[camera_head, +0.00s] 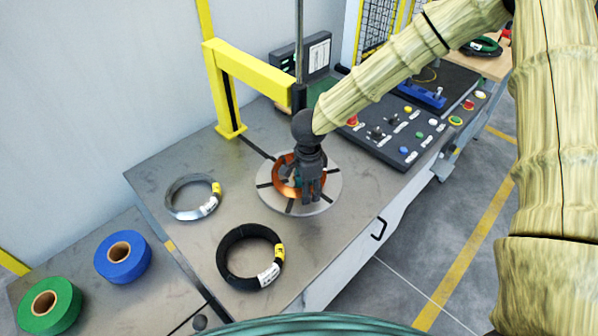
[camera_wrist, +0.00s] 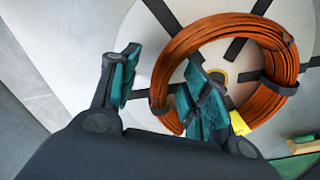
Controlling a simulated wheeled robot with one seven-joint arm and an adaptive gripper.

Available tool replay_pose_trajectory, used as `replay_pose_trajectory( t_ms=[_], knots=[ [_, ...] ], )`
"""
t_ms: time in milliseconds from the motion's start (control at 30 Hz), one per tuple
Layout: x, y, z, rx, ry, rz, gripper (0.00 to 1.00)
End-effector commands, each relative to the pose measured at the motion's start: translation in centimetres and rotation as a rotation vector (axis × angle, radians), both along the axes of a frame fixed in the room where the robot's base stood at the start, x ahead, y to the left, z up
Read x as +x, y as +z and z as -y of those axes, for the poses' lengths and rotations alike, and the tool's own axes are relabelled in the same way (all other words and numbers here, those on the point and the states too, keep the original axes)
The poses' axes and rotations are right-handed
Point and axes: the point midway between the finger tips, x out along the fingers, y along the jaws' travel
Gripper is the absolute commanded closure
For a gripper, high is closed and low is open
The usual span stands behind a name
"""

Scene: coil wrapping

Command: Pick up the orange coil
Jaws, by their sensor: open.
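The orange coil (camera_head: 284,181) lies on a round grey turntable disc (camera_head: 326,187) on the metal table. In the wrist view the orange coil (camera_wrist: 272,113) fills the upper right, with dark bands and a yellow tag on it. My gripper (camera_head: 308,190) is over the coil and hides part of it in the head view. In the wrist view my gripper (camera_wrist: 160,90) is open. Its right finger overlaps the coil's opening and its left finger is outside the ring, so the coil's left side shows between them. I cannot tell whether the fingers touch the coil.
A silver coil (camera_head: 181,210) and a black coil (camera_head: 226,266) lie on the table beside the disc. A yellow frame (camera_head: 248,72) stands behind it. A control panel (camera_head: 400,125) is at right. Blue tape (camera_head: 133,270) and green tape (camera_head: 64,312) are at lower left.

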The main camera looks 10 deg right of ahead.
Motion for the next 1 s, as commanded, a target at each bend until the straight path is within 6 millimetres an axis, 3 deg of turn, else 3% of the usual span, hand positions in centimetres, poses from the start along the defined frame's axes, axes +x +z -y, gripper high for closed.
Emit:
replay_pose_trajectory(
  t_ms=[367, 600, 1000],
  knots=[
    [0.02, -0.82, 0.00, 0.000, 0.000, 0.001, 0.55],
    [0.01, -0.82, -0.01, 0.000, 0.000, 0.000, 0.99],
    [0.06, -0.72, -0.02, 0.000, 0.000, 0.002, 1.00]
  ],
)
